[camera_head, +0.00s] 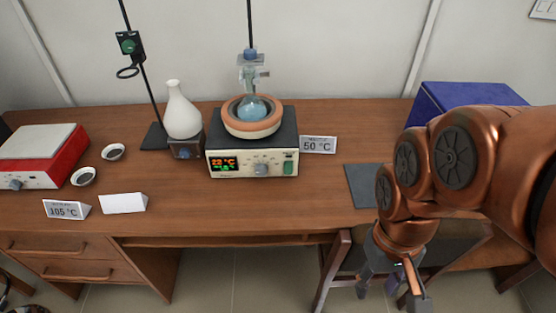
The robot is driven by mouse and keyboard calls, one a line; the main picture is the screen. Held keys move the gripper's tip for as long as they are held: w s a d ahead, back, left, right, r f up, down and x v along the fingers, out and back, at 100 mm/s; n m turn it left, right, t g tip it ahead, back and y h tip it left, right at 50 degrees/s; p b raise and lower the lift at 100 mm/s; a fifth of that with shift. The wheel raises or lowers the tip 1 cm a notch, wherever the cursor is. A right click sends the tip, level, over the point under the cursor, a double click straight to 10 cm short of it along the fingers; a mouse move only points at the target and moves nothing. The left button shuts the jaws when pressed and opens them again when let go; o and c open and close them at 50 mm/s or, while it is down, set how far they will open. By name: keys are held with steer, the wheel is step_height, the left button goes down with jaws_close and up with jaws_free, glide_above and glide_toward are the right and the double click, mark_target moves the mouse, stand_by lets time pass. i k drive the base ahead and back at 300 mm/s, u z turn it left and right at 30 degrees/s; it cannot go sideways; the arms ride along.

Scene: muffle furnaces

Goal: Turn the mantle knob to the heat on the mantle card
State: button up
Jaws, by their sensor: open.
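The mantle (237,163) is a beige unit with a dark top and a lit display that seems to read 22 °C, with a smaller green line under it. The mantle card (318,145) stands just right of the unit and reads 50 °C. My gripper (392,287) hangs at the lower right, in front of the table edge, open and empty. It is well apart from the knob, to its right and nearer the camera.
An orange-rimmed bowl (241,128) on the mantle holds a clamped flask of blue liquid (252,107). A white vase-like vessel (182,112) stands left. A red hotplate (59,165), two small dishes, a 105 °C card (66,209) and a blank card (123,203) are further left. The tabletop before the mantle is clear.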

mark_target(261, 169)
steer(key=u, duration=2.6)
steer(key=k, duration=1)
steer(key=u, duration=0.3)
